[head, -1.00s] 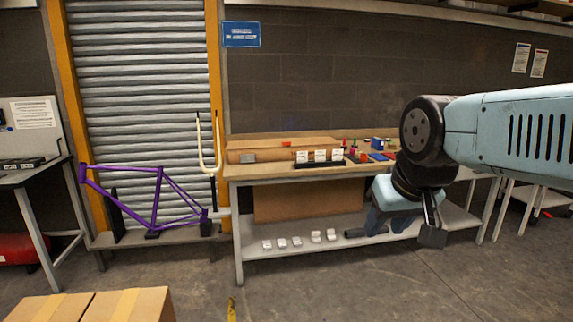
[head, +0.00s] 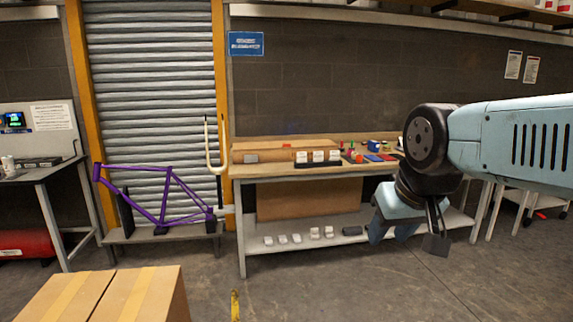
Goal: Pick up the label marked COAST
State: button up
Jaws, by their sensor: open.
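Three small white label-like cards (head: 318,156) stand in a row in a dark holder (head: 318,165) on the workbench, near its middle. Their print is too small to read, so I cannot tell which is marked COAST. Several small white pieces (head: 282,239) lie on the bench's lower shelf, also unreadable. My gripper (head: 436,243) hangs in front of the bench's right part, pointing down, well to the right of the cards and apart from them. It is open, and I see nothing held in it.
The workbench (head: 262,172) carries a long cardboard box (head: 262,154) and coloured small items (head: 372,150) at right. A purple bike frame (head: 160,196) stands to the left. Cardboard boxes (head: 125,295) are in the left foreground.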

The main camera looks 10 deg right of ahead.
aim_at(302, 156)
jog(key=z, duration=0.05)
jog(key=i, duration=1.75)
jog(key=u, duration=0.6)
jog(key=i, duration=1.45)
